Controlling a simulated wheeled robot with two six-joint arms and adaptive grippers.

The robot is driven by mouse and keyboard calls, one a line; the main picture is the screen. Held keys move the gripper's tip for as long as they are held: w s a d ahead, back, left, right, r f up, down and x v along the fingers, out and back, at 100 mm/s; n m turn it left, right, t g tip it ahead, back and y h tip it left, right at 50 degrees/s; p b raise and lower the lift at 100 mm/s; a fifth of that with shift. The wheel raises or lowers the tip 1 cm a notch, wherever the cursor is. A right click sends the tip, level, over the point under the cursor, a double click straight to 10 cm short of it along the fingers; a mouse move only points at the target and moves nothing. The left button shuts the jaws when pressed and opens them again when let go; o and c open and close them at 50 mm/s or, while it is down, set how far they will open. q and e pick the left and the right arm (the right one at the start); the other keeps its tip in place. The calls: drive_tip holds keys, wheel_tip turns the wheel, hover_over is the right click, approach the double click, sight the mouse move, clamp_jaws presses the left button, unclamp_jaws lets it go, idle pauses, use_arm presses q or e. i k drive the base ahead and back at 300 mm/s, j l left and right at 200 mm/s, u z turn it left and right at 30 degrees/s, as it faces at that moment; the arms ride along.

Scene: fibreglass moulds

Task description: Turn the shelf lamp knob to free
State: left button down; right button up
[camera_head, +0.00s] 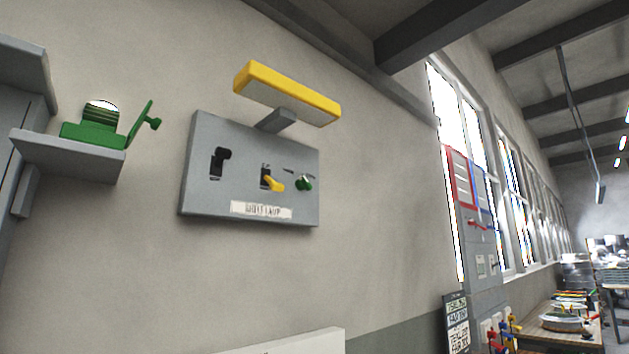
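The shelf lamp panel (250,170) is a grey box on the wall at centre left, with a white label (261,210) under its controls. It carries a black switch (219,163) at the left, a yellow lever (273,182) in the middle and a green knob (304,183) at the right. The small marks by the green knob are too small to read, so its setting cannot be told. A yellow lamp bar (287,93) sticks out above the panel on a grey bracket. Neither of my grippers is in view.
A grey shelf (70,157) at the left holds a green clamp-like item (95,134). A white edge (290,343) shows at the bottom. A workbench (553,336) with several items stands at the lower right, near a dark sign (457,325). The wall around the panel is clear.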

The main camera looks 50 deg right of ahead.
sight(301, 183)
drive_tip(key=z, duration=1.1)
drive_tip(key=l+u, duration=0.3)
drive_tip(key=u, duration=0.2)
drive_tip(key=k+j, duration=0.05)
